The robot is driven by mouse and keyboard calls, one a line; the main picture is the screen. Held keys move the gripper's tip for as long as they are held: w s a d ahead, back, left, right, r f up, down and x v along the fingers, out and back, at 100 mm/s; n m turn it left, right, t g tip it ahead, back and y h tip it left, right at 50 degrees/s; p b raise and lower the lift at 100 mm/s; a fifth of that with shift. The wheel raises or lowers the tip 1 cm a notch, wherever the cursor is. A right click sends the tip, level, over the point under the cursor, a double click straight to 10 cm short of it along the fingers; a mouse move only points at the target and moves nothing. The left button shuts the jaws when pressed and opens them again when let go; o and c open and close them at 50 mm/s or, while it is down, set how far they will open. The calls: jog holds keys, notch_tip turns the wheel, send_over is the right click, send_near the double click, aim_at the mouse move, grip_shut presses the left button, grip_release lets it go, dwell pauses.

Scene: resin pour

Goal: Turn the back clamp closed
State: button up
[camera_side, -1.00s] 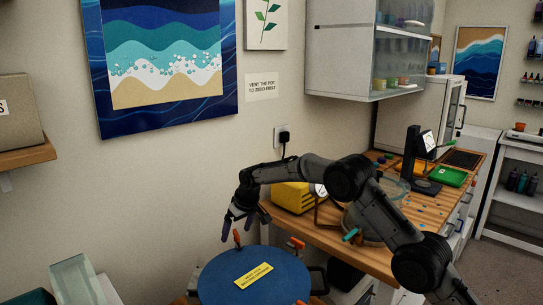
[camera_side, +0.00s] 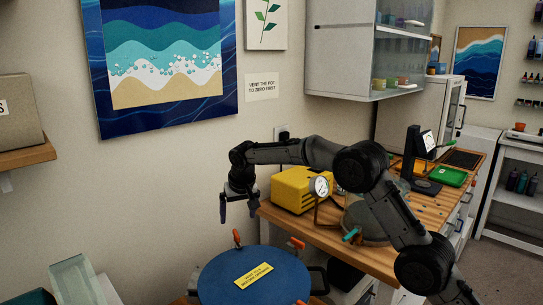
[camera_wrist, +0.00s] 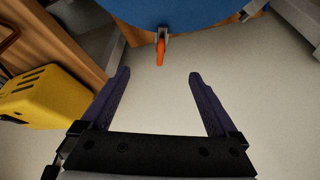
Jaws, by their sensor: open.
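The round blue pot lid (camera_side: 222,282) with a yellow label (camera_side: 254,275) lies at the bottom of the side view; its edge shows at the top of the wrist view (camera_wrist: 180,10). The back clamp, on the lid's wall-side edge, has an orange handle (camera_side: 237,238) that stands up in the side view. In the wrist view the handle (camera_wrist: 160,52) is straight ahead, centred beyond the fingertips. My gripper (camera_side: 238,217) is open and empty above the clamp, clear of the handle. Its two dark fingers (camera_wrist: 159,76) are wide apart in the wrist view.
Another orange clamp (camera_side: 297,243) is on the lid's right edge. A yellow box (camera_side: 293,190) and a round gauge (camera_side: 320,186) stand on the wooden bench to the right. A pale glass-like block (camera_side: 77,280) is left of the lid. The wall is close behind my gripper.

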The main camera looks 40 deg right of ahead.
jog(key=s+r+t, duration=0.1)
jog(key=s+r, duration=0.5)
jog(key=r, duration=0.4)
jog(key=s+r+t, duration=0.1)
jog(key=s+r, duration=0.5)
jog(key=r, duration=0.4)
jog(key=shift+s+d+r, duration=0.3)
jog(key=shift+d, duration=0.1)
